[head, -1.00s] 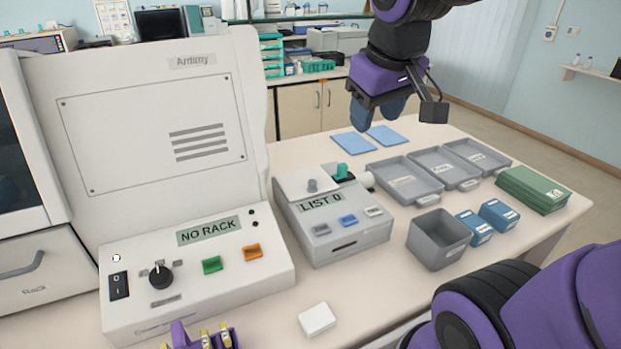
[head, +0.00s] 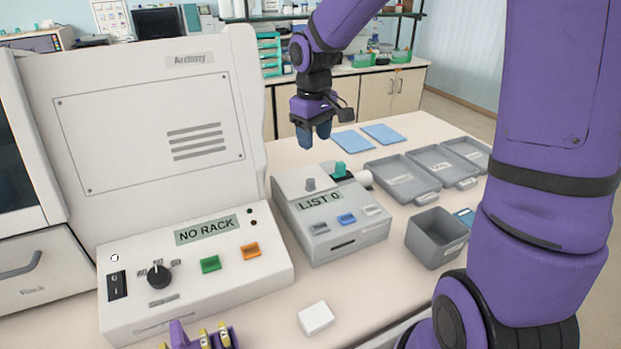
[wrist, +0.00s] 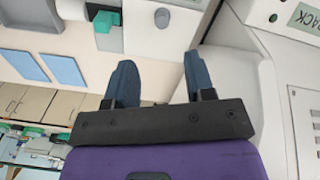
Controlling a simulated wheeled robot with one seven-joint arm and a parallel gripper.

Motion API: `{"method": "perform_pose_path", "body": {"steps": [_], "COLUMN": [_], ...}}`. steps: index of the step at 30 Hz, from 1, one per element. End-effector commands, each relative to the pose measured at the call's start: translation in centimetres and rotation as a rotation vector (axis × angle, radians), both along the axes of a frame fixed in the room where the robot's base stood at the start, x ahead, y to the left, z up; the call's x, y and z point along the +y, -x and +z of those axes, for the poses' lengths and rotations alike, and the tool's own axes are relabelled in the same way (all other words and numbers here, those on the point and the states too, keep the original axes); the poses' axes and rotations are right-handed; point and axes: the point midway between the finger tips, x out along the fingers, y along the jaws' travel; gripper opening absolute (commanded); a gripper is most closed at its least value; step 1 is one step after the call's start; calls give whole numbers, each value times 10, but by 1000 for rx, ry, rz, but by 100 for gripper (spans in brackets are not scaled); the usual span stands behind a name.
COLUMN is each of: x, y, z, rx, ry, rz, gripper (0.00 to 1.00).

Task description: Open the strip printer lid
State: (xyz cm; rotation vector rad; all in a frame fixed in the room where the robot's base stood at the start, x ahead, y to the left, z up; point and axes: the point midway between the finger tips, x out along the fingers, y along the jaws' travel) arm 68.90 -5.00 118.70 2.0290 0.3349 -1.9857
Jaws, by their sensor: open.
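In the wrist view the knob (wrist: 162,18) shows near the top edge, beyond the fingertips. My gripper (head: 314,142) is open and empty, pointing down, above and behind the printer. In the wrist view its two blue fingers (wrist: 156,75) stand apart with nothing between them.
A tall white machine (head: 150,120) with a "NO RACK" panel stands left of the printer. Grey trays (head: 403,192) and a grey bin (head: 436,240) lie to the right. Blue mats (head: 351,141) lie at the back.

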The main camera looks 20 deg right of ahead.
Motion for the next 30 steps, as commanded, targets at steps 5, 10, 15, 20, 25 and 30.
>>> {"method": "perform_pose_path", "body": {"steps": [5,10,15,20,25,30], "x": [1,1,1,1,2,1], "y": [-14,-17,-17,-17,-16,-17], "z": [-17,-25,-45,-74,-102,-120], "rx": [24,30,32,32,31,29], "ry": [-25,-32,-32,-32,-31,-31], "rz": [22,28,29,28,29,28], "gripper": [49,49,49,49,49,49]}}
